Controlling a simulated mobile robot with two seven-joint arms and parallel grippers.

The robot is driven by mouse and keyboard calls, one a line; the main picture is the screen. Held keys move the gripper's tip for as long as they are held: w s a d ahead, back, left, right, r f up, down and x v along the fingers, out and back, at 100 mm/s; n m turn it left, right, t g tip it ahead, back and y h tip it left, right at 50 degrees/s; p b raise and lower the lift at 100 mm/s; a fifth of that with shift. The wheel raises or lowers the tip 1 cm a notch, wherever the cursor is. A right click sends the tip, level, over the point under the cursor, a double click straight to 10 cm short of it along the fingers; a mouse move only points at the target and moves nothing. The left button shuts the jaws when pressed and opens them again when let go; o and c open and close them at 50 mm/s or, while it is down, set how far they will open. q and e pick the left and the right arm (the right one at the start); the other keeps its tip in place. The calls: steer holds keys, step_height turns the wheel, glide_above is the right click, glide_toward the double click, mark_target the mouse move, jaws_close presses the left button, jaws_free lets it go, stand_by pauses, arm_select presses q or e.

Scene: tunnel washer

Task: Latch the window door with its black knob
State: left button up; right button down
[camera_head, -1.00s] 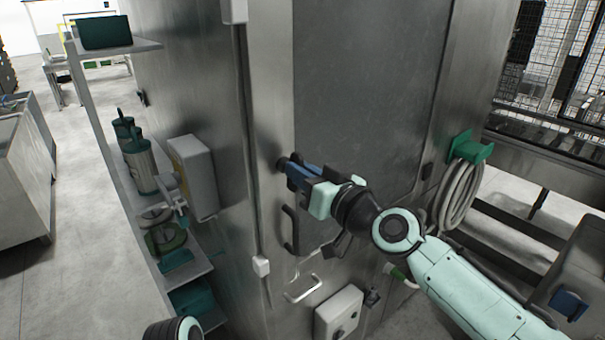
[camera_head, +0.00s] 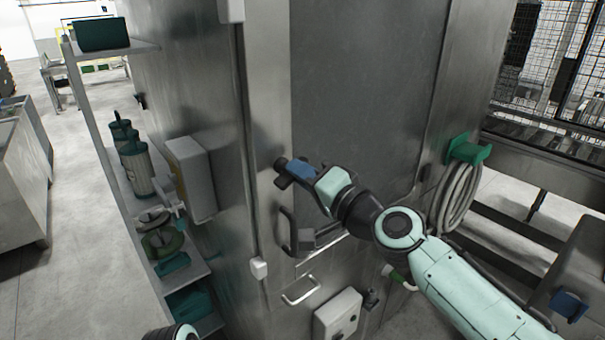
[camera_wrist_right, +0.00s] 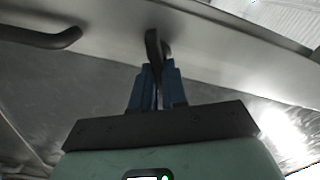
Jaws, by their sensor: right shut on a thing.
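The window door (camera_head: 365,85) is a tall metal panel with a large dark pane and appears flush with the machine front. Its small black knob (camera_head: 281,164) sits at the left edge of the door; in the right wrist view the knob (camera_wrist_right: 153,45) stands up between the blue fingers. My right gripper (camera_head: 291,169) is shut on the knob, and its fingers hide part of it. The right wrist view also shows the gripper (camera_wrist_right: 158,75) closed around it. My left gripper is not in view.
A black pull handle (camera_head: 286,235) is below the knob, close under my right wrist. A silver handle (camera_head: 301,290) and a control box (camera_head: 338,314) sit lower. A coiled hose on a green holder (camera_head: 469,150) hangs right. A shelf (camera_head: 150,47) stands left.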

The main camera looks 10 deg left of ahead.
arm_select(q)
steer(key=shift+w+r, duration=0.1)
arm_select(e)
steer(key=m, duration=0.5)
stand_by(0.7)
steer(key=c, duration=1.3)
jaws_free()
steer(key=shift+o, duration=0.7)
steer(key=shift+w+a+f, duration=0.1)
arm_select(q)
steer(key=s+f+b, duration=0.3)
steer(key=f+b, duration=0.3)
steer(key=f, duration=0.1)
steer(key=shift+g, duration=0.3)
arm_select(e)
steer(key=v, duration=1.3)
